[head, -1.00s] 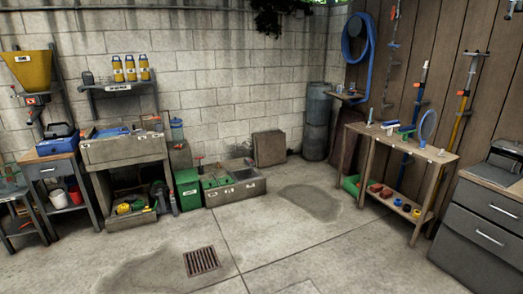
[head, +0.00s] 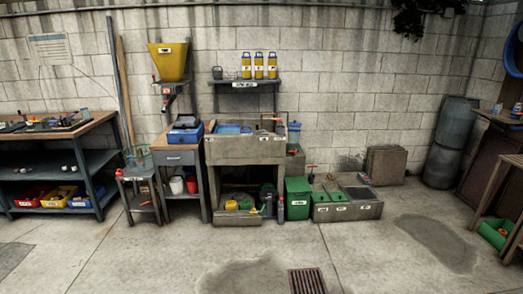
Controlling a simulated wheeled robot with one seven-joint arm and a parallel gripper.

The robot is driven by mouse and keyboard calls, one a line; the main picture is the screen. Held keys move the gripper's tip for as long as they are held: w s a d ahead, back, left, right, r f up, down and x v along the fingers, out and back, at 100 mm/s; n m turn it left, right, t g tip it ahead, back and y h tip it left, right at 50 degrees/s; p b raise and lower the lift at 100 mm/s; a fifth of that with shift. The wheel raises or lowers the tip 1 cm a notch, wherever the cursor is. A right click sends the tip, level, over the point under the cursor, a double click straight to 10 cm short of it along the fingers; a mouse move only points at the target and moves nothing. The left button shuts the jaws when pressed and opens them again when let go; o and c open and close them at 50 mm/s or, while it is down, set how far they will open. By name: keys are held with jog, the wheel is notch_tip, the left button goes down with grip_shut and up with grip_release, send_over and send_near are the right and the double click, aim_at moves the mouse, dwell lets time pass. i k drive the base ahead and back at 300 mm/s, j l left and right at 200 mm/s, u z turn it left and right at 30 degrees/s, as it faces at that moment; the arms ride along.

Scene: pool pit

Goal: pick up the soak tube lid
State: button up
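I cannot single out the soak tube lid for certain at this distance. A small upright cylinder with a blue top (head: 294,128) stands on a concrete block just right of the stone sink (head: 245,150); whether it is the soak tube is too small to tell. My gripper is not in view.
A workbench (head: 50,130) with coloured bins stands at the left. The floor in front is open, with a drain grate (head: 307,281).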

aim_at(294, 123)
jog(key=i+j, duration=0.15)
jog(key=i, duration=1.65)
jog(key=i+j, duration=0.1)
jog(key=i, duration=1.75)
jog(key=i+j+z, duration=0.25)
jog(key=i+j, duration=0.25)
jog(key=i+j+z, duration=0.25)
jog(key=i+j, duration=0.35)
